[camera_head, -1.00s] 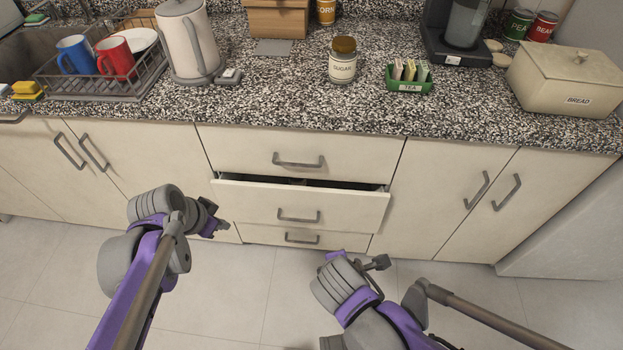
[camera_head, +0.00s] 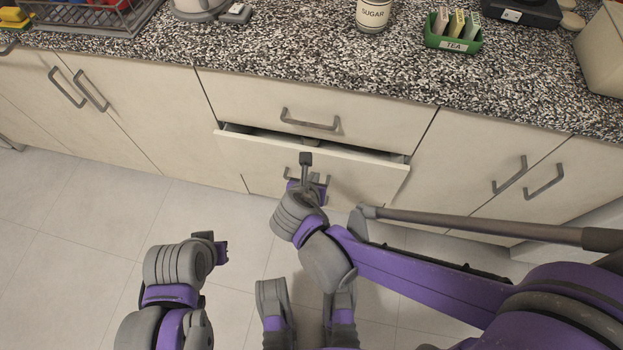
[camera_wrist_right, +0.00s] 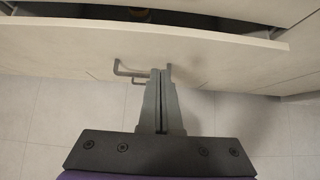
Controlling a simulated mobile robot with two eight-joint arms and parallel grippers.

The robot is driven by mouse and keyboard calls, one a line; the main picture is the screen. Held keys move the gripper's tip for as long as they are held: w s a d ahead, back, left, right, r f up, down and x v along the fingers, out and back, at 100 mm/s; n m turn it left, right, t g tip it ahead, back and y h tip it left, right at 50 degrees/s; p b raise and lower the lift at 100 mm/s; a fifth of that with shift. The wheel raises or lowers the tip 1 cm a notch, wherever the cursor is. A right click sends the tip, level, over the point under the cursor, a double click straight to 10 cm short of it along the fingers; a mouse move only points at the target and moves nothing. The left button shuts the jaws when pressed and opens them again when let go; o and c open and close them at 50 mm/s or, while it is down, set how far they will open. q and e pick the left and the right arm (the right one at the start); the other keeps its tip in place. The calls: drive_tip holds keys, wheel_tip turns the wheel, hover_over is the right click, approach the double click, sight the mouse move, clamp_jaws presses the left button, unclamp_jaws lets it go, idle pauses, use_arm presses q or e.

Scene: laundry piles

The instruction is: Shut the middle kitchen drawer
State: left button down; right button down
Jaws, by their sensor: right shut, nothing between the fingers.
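The middle drawer (camera_head: 252,162) is a cream front that stands part-way out, with a dark gap along its top. It also shows in the wrist view (camera_wrist_right: 70,45). Its grey handle (camera_wrist_right: 122,70) is partly hidden behind my right gripper (camera_wrist_right: 162,72). The gripper is shut and empty, with its fingertips at the handle, close to the drawer front; I cannot tell if they touch. In the head view my right gripper (camera_head: 308,184) is in front of the drawer. My left gripper (camera_head: 222,251) is low over the floor, left of the drawer; its finger opening is unclear.
The closed top drawer (camera_head: 250,100) is above, under the speckled countertop (camera_head: 290,50). Cupboard doors with handles flank the drawers (camera_head: 130,120) (camera_head: 480,165). A sugar jar (camera_head: 373,14) and a green tea box (camera_head: 453,40) stand on the counter. The tiled floor (camera_head: 90,220) is clear.

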sight(322, 151)
drive_tip(key=shift+w+d+f+b, duration=0.25)
drive_tip(key=shift+w+d+f, duration=0.15)
drive_tip(key=shift+w, duration=0.7)
drive_tip(key=shift+w+d+f+b, duration=0.3)
drive_tip(key=shift+w+f, duration=0.2)
drive_tip(key=shift+w, duration=0.55)
drive_tip(key=shift+w+d+f+b, duration=0.25)
drive_tip(key=shift+w+d+f, duration=0.15)
drive_tip(key=shift+w, duration=0.7)
drive_tip(key=shift+w+d, duration=0.2)
drive_tip(key=shift+w, duration=0.45)
drive_tip(key=shift+w+d, duration=0.15)
drive_tip(key=shift+w, duration=0.45)
drive_tip(key=shift+s, duration=0.1)
